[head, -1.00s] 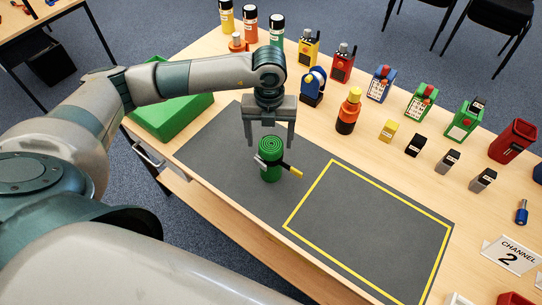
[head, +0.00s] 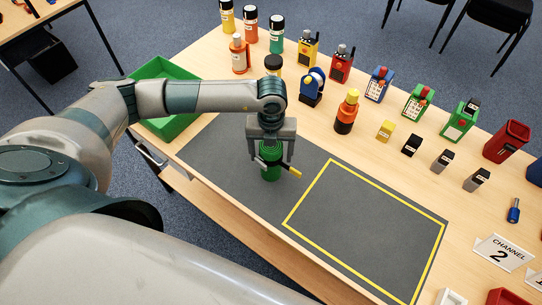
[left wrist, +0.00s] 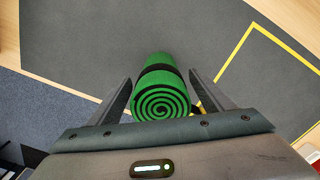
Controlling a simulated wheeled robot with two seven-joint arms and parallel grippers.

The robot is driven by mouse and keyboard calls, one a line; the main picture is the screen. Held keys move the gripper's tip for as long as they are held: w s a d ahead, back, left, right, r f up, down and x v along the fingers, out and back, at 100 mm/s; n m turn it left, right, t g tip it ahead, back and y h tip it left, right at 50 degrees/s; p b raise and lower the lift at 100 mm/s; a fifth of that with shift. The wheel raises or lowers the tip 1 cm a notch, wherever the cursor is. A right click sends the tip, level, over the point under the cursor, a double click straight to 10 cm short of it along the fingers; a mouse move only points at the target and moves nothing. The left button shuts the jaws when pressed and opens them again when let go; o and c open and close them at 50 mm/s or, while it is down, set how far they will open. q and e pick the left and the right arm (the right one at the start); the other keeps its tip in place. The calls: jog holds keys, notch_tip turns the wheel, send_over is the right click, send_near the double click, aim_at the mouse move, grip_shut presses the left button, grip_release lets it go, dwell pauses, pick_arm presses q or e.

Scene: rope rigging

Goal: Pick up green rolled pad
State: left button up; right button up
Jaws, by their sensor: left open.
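The green rolled pad (head: 271,173) stands upright on the grey mat (head: 225,148), left of the yellow outlined rectangle. A dark strap with a yellow tab (head: 295,173) goes around it. In the left wrist view the pad (left wrist: 160,92) shows its spiral end between the two fingers. My left gripper (head: 270,166) is open, pointing down, with its fingers on either side of the pad's upper part. In the left wrist view the left gripper (left wrist: 158,95) shows a gap beside the pad on the left; contact on the right cannot be told. My right gripper is not in view.
A green tray (head: 172,128) is at the mat's far left. Several bottles, radios and small boxes stand along the back and right of the table. The yellow outlined area (head: 365,225) is empty.

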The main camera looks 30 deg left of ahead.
pick_arm(q)
jog(key=shift+f, duration=0.15)
dwell(0.3)
jog(key=c, duration=1.3)
jog(key=shift+o, duration=0.2)
